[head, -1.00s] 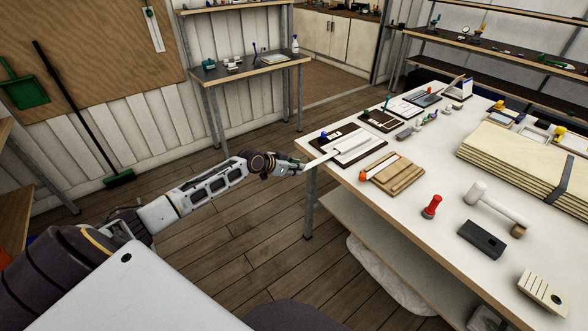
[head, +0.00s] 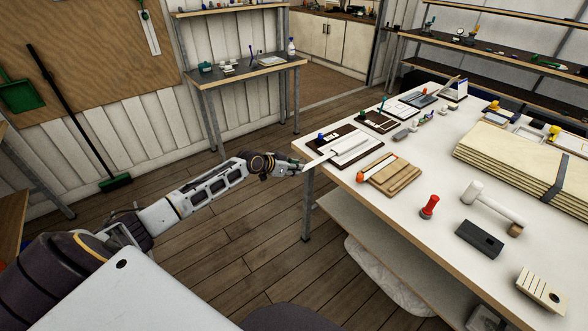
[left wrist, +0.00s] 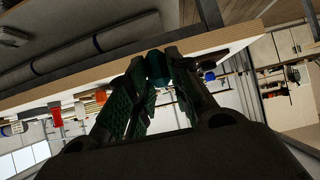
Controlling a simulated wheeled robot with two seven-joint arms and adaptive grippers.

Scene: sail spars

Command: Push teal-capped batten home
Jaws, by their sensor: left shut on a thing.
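My left gripper (head: 301,170) is at the left edge of the white table, shut on the teal cap (left wrist: 156,66) of the batten. In the left wrist view the cap shows between the two green-padded fingers (left wrist: 155,85). The batten (head: 319,160) is a thin pale strip. It runs from my fingertips over the table edge to a white sail piece (head: 352,146) on a dark board (head: 330,137). How deep the batten sits in the sail piece is too small to tell. My right gripper is not in view.
The white table (head: 400,205) carries a wooden block with an orange-ended strip (head: 398,177), a red-handled tool (head: 429,206), a mallet (head: 492,203), a black block (head: 480,238) and stacked boards (head: 530,155). A blue-topped item (head: 321,136) stands near the sail piece.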

